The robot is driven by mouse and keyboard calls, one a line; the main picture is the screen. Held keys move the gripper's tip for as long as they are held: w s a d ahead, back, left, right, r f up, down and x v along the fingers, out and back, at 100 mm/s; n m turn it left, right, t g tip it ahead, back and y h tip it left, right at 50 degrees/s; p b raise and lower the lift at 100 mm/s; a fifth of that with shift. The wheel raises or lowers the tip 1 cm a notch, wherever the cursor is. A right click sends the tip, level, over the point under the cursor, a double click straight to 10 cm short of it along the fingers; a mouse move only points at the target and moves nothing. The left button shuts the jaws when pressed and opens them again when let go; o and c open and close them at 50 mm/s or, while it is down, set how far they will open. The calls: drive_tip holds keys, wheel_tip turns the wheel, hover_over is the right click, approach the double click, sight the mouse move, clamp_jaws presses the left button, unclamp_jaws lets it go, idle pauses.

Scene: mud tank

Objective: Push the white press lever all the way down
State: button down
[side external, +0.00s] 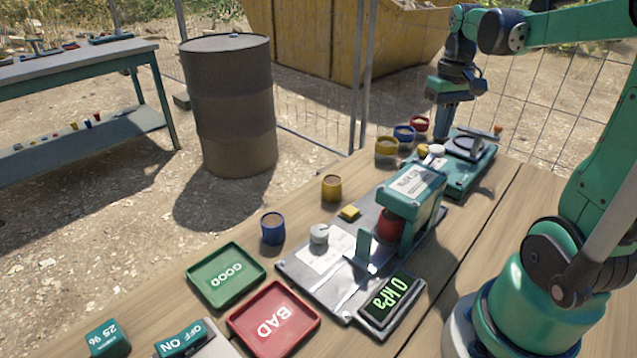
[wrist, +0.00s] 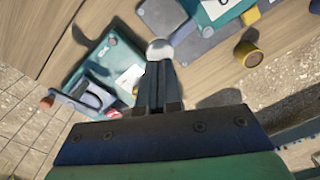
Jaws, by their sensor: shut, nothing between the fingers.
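A white round knob (side external: 437,150), which appears to be the end of the press lever, shows behind the green press (side external: 412,200) in the side external view. Its shaft is not clear. In the wrist view the white knob (wrist: 160,48) lies just beyond my fingertips. My gripper (side external: 441,137) points down, shut and empty, close to the knob. I cannot tell whether they touch. The press stands on a grey plate (side external: 300,268) with a red part under its head. The display (side external: 391,298) in front reads 0 kPa.
A green device with a dark handle (side external: 468,145) stands beside my gripper. Green (side external: 226,276) and red (side external: 274,318) trays lie at the front left. A wire fence runs behind the table.

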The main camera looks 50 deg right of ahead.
sight(437, 148)
drive_tip(key=shift+f, duration=2.9)
drive_tip(key=shift+r, duration=0.1)
idle(0.5)
drive_tip(key=shift+r, duration=4.85)
drive_tip(key=w+a+f+n+t, duration=0.2)
drive_tip(key=a+f+n+t, duration=0.1)
drive_tip(key=a, duration=0.7)
drive_tip(key=w+a+f+n+t, duration=0.1)
drive_tip(key=a+f+n+t, duration=0.2)
drive_tip(key=a, duration=0.7)
drive_tip(key=shift+w+a+t, duration=0.35)
drive_tip(key=shift+t, duration=0.25)
